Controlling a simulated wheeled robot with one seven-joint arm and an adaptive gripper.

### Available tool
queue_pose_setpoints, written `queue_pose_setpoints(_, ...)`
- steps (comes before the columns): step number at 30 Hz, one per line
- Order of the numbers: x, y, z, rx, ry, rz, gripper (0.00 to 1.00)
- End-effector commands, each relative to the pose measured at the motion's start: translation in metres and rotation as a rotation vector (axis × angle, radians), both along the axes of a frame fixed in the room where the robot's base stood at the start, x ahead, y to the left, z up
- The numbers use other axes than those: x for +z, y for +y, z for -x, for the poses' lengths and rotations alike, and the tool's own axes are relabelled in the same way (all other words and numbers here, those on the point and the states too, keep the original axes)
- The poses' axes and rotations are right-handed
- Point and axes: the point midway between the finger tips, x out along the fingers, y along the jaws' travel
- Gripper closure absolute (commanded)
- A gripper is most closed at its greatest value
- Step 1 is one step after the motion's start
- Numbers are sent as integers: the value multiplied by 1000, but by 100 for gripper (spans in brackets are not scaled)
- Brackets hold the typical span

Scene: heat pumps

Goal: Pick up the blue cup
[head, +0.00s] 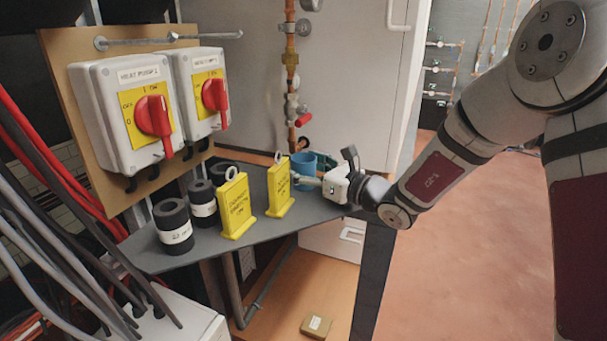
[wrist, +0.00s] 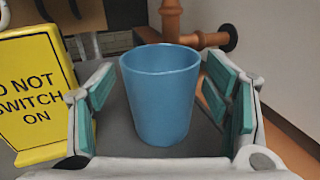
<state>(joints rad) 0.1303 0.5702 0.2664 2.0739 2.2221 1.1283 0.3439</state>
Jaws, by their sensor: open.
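The blue cup (wrist: 162,98) stands upright on the grey shelf. In the wrist view it sits between the two open fingers of my gripper (wrist: 165,105), with a gap showing on either side. In the head view the cup (head: 303,166) is at the back right of the shelf, partly hidden behind a yellow tag and my gripper (head: 316,180). My gripper reaches in low from the right, its fingers on either side of the cup and not shut on it.
Two yellow warning tags (head: 236,206) (head: 279,188) stand left of the cup; one is close to my left finger in the wrist view (wrist: 32,95). Black cylinders (head: 173,224) stand further left on the grey shelf (head: 150,257). Copper pipes (head: 291,75) and a white panel (head: 350,80) are behind.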

Motion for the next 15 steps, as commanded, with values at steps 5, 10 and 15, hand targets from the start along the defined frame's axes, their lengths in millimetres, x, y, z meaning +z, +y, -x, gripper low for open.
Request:
queue_pose_setpoints(5,0,0,0,0,0,0,52)
queue_pose_setpoints(10,0,0,0,0,0,0,82)
queue_pose_setpoints(15,0,0,0,1,-1,-1,82)
